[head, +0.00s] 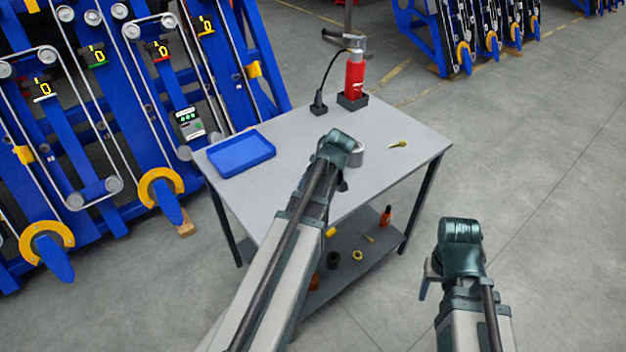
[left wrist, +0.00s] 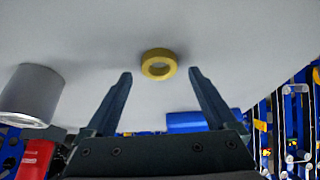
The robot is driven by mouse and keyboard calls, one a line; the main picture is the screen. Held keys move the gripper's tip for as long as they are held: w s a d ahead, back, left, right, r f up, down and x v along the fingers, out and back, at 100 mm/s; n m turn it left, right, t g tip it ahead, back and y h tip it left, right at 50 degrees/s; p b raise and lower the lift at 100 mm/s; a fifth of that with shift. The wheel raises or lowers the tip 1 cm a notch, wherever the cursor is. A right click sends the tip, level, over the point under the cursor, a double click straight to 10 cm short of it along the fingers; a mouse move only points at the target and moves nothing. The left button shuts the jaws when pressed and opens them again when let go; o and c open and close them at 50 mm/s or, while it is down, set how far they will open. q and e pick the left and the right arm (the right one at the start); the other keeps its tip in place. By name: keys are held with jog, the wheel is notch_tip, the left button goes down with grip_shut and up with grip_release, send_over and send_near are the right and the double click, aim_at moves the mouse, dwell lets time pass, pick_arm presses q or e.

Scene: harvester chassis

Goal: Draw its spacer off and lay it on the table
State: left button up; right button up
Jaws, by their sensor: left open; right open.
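A yellow ring, which looks like the spacer (left wrist: 158,64), lies against the grey table top in the left wrist view, just beyond my fingertips. It is hidden behind my arm in the head view. My left gripper (left wrist: 160,74) is open and empty, its two dark fingers on either side of the ring in the picture. In the head view only a dark bit of it shows below the wrist over the table (head: 305,125). My right gripper (head: 428,280) is open and empty, off the table's right side, above the floor.
A blue tray (head: 240,154), a grey cylinder (head: 357,154), a small brass piece (head: 398,144) and a red bottle (head: 355,75) stand on the table. Several small parts lie on the lower shelf (head: 375,240). Blue chassis frames (head: 130,100) stand left. The table's right front is clear.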

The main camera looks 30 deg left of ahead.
pick_arm(q)
jog(key=p+v, duration=1.2)
jog(key=v, duration=0.1)
jog(key=shift+d+r, duration=0.15)
jog(key=shift+r, duration=0.2)
dwell(0.4)
jog(key=s+d+m+h, duration=0.1)
jog(key=s+d+m, duration=0.3)
jog(key=d, duration=0.4)
jog(key=s+d+f+m+g+h, duration=0.1)
jog(key=s+d+m, duration=0.4)
jog(key=d+m, duration=0.2)
jog(key=s+d+f+m+g+h, duration=0.1)
jog(key=s+d+m, duration=0.4)
jog(key=d, duration=0.4)
jog(key=shift+d+m+h, duration=0.2)
jog(key=shift+m+h, duration=0.2)
jog(key=shift+m, duration=0.3)
jog(key=shift+f, duration=0.1)
